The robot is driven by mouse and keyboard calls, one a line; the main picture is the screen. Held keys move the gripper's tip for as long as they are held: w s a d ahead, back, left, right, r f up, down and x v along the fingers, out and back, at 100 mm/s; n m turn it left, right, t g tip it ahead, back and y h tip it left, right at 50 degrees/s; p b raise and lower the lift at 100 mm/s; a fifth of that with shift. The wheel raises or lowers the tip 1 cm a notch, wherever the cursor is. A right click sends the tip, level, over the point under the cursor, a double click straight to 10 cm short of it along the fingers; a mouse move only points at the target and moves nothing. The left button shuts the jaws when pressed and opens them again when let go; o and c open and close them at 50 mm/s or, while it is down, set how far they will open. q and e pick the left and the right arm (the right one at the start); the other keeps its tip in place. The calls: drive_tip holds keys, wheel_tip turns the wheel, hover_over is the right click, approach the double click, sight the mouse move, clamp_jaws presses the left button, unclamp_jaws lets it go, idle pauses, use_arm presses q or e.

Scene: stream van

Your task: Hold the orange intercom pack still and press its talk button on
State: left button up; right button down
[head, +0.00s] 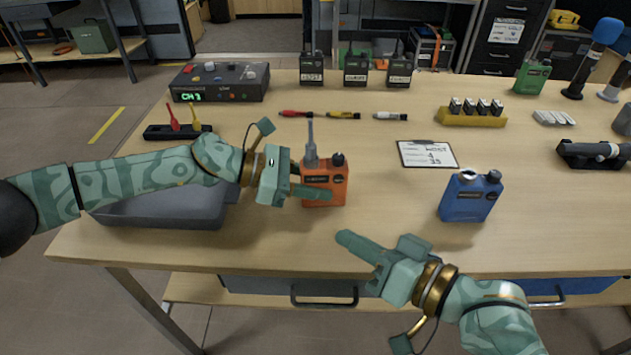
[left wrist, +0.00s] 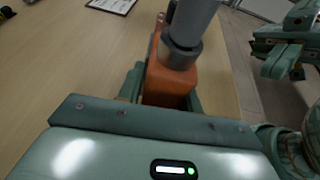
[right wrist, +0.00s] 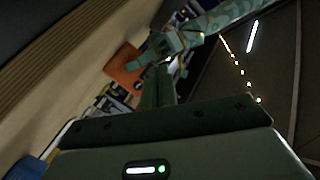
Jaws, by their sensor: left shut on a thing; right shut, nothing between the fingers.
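The orange intercom pack (head: 338,188) stands upright on the table, with a grey antenna and a dark knob on top. My left gripper (head: 312,190) is shut on it from the left, one finger across its front face. In the left wrist view the pack (left wrist: 170,82) sits between the fingers, its antenna in the foreground. My right gripper (head: 343,238) is shut and empty, in front of and below the pack, apart from it, near the table's front edge. The pack also shows in the right wrist view (right wrist: 124,65). I cannot make out the talk button.
A blue pack (head: 467,198) stands to the right, and a clipboard (head: 428,154) lies behind it. A grey tray (head: 160,208) is under my left arm. Three dark radios, pens and a CH 3 box (head: 220,82) are at the back. Table between orange and blue packs is clear.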

drive_tip(key=shift+w+r, duration=0.1)
drive_tip(key=shift+w, duration=0.35)
approach(326, 180)
drive_tip(key=x, duration=0.4)
drive_tip(key=shift+s+a, duration=0.2)
drive_tip(key=shift+a, duration=0.2)
drive_tip(key=shift+w, duration=0.15)
idle(1.1)
drive_tip(key=shift+w, duration=0.25)
drive_tip(key=shift+w, duration=0.2)
idle(0.4)
drive_tip(key=shift+s, duration=0.65)
